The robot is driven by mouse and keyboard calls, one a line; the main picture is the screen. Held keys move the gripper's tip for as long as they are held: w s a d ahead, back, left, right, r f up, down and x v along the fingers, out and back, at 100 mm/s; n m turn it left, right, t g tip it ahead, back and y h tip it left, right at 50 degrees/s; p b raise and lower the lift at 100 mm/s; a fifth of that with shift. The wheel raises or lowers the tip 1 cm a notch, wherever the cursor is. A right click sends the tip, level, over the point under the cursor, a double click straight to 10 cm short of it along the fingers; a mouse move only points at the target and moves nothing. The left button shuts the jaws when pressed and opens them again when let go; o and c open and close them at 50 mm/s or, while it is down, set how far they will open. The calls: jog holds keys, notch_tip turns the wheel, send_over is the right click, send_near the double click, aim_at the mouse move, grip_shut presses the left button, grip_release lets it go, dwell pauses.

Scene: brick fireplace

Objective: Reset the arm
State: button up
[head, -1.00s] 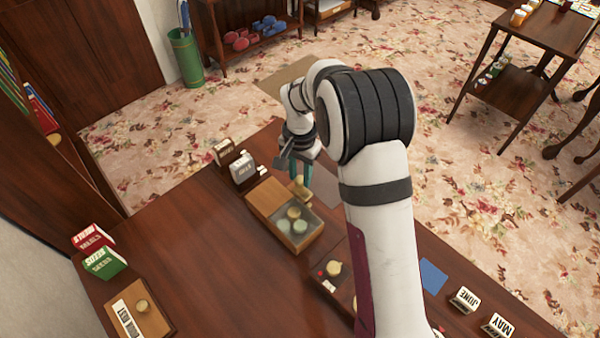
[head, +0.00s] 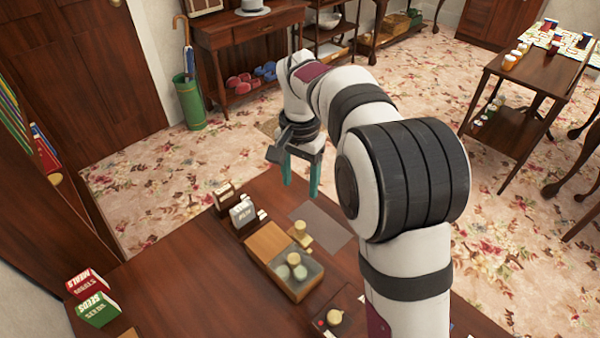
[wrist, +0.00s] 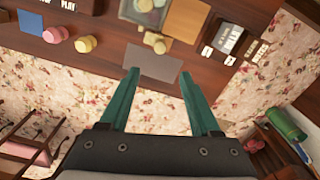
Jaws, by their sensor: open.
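My gripper (head: 300,180) is raised above the far edge of the wooden table (head: 180,258) in the head view. Its two teal fingers point down, apart, with nothing between them. In the wrist view my gripper (wrist: 160,85) is also open and empty, and the grey mat (wrist: 153,64) on the table lies just past its fingertips. Part of the table's near side is hidden by my arm in the head view.
A wooden box (head: 296,286) with round pieces stands on the table beside the grey mat (head: 320,225). Small card boxes (head: 243,213) stand near the far edge. Red and green boxes (head: 97,308) are at the left. A side table (head: 520,72) stands on the floor at right.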

notch_tip(320, 180, up, 2)
jog(key=shift+r, duration=0.15)
dwell(0.3)
jog(key=s+d+r+y, duration=0.1)
jog(key=s+d+r, duration=0.15)
jog(key=s, duration=0.65)
jog(key=s+d+r, duration=0.1)
jog(key=s+d, duration=0.3)
jog(key=s, duration=0.4)
jog(key=s+f, duration=0.5)
jog(key=s, duration=0.8)
jog(key=shift+s+d+n+y, duration=0.2)
jog(key=shift+d+n+y, duration=0.1)
jog(key=shift+d+y, duration=0.15)
